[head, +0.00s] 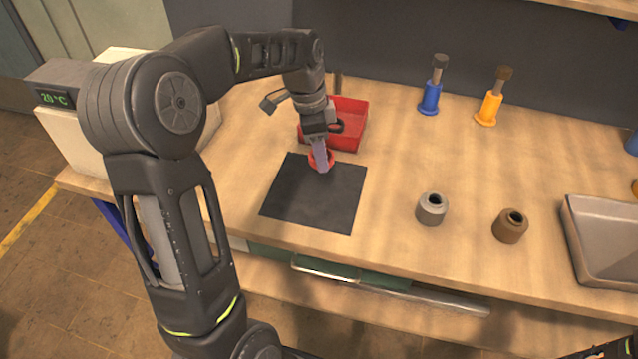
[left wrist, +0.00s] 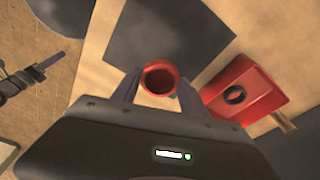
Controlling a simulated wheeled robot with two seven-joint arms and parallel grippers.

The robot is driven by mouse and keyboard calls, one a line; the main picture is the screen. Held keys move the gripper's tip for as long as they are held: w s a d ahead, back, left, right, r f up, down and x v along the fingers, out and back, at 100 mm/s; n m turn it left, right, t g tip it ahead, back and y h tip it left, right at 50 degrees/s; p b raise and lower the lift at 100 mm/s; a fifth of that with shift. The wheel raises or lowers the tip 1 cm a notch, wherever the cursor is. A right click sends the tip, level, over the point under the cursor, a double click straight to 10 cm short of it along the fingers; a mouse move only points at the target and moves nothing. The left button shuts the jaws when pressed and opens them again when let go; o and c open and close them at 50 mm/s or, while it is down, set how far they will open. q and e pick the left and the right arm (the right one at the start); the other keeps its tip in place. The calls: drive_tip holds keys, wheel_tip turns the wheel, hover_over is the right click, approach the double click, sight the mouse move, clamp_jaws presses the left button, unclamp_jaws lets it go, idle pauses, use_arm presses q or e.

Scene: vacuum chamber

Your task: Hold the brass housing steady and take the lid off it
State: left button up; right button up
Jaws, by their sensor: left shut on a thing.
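My left gripper (head: 321,160) is shut on a red round part (left wrist: 159,78), with a finger on each side of it. The part is at the back edge of the black mat (head: 315,195); I cannot tell whether it touches the mat. It looks ring-like from above. A brown, brass-like housing (head: 510,226) stands upright at the right with a dark round opening on top, and no gripper is at it. A grey housing (head: 431,208) stands to its left. What seems to be my right gripper (left wrist: 50,62) shows in the left wrist view; its jaws are unclear.
A red tray (head: 350,112) behind the mat holds a dark ring (left wrist: 235,95). A blue-based post (head: 430,98) and a yellow-based post (head: 488,108) stand at the back. A grey bin (head: 610,240) is at the right edge. The bench between mat and housings is clear.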

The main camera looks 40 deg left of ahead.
use_arm(q)
drive_tip(key=shift+s+a, duration=0.3)
drive_tip(key=shift+a, duration=0.3)
hover_over(317, 190)
drive_tip(key=shift+s+a+f, duration=0.1)
drive_tip(key=shift+a+f, duration=0.05)
drive_tip(key=shift+f, duration=1.4)
drive_tip(key=shift+s+a+f, duration=0.1)
drive_tip(key=shift+f, duration=1.45)
drive_tip(key=shift+f+p, duration=0.45)
drive_tip(key=shift+f, duration=1.4)
drive_tip(key=shift+f, duration=0.1)
